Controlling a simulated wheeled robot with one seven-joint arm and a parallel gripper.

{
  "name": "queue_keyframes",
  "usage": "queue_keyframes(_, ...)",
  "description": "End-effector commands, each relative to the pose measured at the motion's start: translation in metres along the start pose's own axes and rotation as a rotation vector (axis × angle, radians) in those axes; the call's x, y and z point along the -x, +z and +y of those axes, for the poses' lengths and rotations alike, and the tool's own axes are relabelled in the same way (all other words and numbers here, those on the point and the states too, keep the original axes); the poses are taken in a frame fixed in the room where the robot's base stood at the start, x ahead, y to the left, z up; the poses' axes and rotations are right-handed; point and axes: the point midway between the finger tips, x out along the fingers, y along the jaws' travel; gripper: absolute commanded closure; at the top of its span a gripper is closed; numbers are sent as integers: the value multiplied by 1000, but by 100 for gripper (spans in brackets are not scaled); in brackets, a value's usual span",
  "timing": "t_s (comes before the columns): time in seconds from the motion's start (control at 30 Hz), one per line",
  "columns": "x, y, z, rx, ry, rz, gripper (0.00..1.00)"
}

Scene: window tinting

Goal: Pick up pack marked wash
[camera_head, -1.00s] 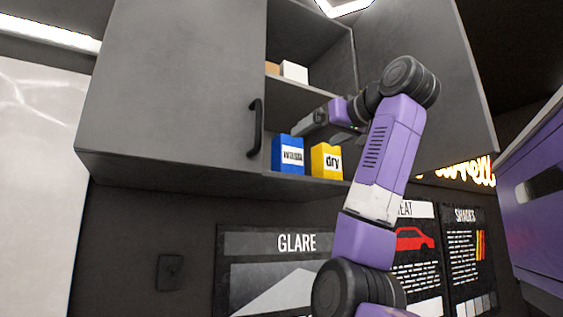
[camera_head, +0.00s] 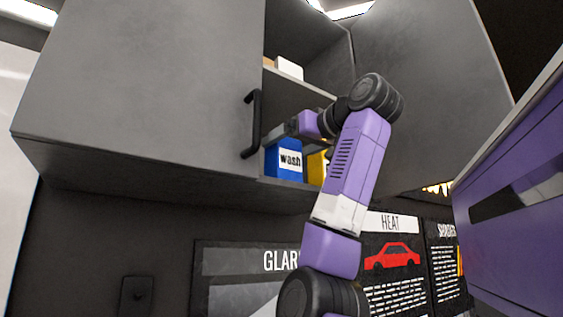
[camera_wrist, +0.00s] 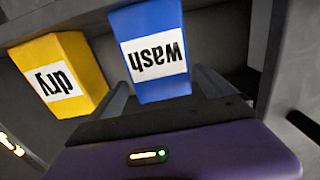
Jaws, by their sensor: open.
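The blue pack marked wash (camera_head: 285,160) stands on the lower shelf of the open wall cabinet, beside the cabinet door edge. In the wrist view the blue pack (camera_wrist: 150,30) appears upside down, straight ahead of my gripper (camera_wrist: 163,88). My gripper's two fingers are apart, one towards each side of the pack's lower part in the picture. I cannot tell whether they touch it. In the head view my gripper (camera_head: 290,132) is at the cabinet opening, just above the pack's front, and its fingertips are hard to make out.
A yellow pack marked dry (camera_wrist: 62,75) stands close beside the blue pack; my arm mostly hides it in the head view (camera_head: 316,168). A white box (camera_head: 289,68) sits on the upper shelf. The left cabinet door (camera_head: 150,90) with a black handle (camera_head: 252,124) borders the opening.

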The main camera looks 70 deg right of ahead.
Motion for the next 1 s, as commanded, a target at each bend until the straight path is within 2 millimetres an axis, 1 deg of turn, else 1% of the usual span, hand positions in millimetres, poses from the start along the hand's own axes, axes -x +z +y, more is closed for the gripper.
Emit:
queue_keyframes(0.23,-32,-9,-4,0,0,-2,6)
queue_keyframes(0.3,-41,-7,-4,0,0,-3,6)
queue_keyframes(0.4,-50,-6,-4,0,0,-2,6)
queue_keyframes(0.5,-54,-5,-4,0,1,0,6)
queue_keyframes(0.67,-54,-5,-4,0,1,0,6)
queue_keyframes(0.7,-54,-5,-4,0,0,0,8)
queue_keyframes(0.77,-54,-5,-4,0,0,0,20)
queue_keyframes(0.8,-54,-5,-4,0,0,1,28)
queue_keyframes(0.87,-54,-5,-4,0,0,0,40)
queue_keyframes(1.0,-54,-5,-4,0,0,1,67)
